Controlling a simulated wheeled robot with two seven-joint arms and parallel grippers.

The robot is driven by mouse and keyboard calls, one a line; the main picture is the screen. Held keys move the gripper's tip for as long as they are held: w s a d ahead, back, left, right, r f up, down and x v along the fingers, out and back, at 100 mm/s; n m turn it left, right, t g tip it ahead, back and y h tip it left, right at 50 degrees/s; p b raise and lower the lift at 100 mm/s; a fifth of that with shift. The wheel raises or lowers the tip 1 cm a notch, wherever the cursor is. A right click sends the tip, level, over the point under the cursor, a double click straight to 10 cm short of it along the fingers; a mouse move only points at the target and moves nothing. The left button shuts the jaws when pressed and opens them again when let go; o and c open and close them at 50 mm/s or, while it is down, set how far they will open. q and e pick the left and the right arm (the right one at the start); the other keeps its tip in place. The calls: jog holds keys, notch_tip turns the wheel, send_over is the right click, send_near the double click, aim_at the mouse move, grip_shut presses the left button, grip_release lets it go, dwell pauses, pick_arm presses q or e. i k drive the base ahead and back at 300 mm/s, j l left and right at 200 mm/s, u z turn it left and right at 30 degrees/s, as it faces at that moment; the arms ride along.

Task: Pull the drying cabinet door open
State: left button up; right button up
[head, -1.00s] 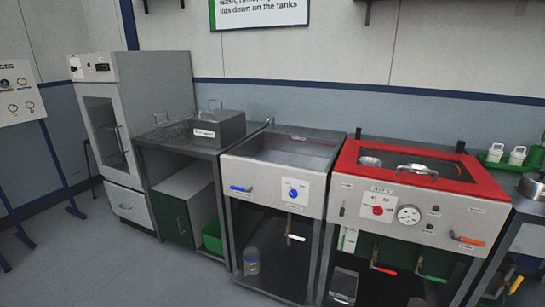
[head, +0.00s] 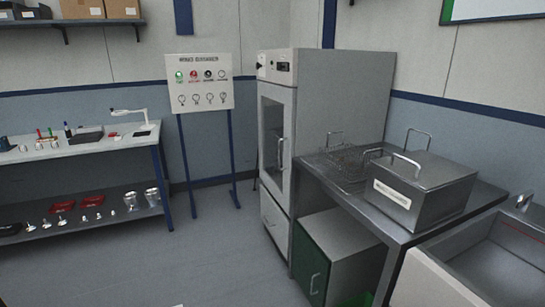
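The drying cabinet (head: 330,105) is a tall grey unit right of the middle in the head view, against the back wall. Its door (head: 269,150) has a dark glass window and faces left toward the open floor. The door looks shut. A vertical bar handle (head: 281,153) is on the door's right side. A drawer front (head: 273,222) is below the door. Neither of my grippers is in view.
A steel table (head: 420,230) with a wire basket (head: 345,165) and a lidded metal box (head: 425,190) stands right of the cabinet. A sign board (head: 204,82) on blue legs and a workbench (head: 80,147) are to the left. The floor (head: 150,265) in front is clear.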

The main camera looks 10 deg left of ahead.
aim_at(285, 94)
jog(key=i+u, duration=0.4)
jog(key=i, duration=0.9)
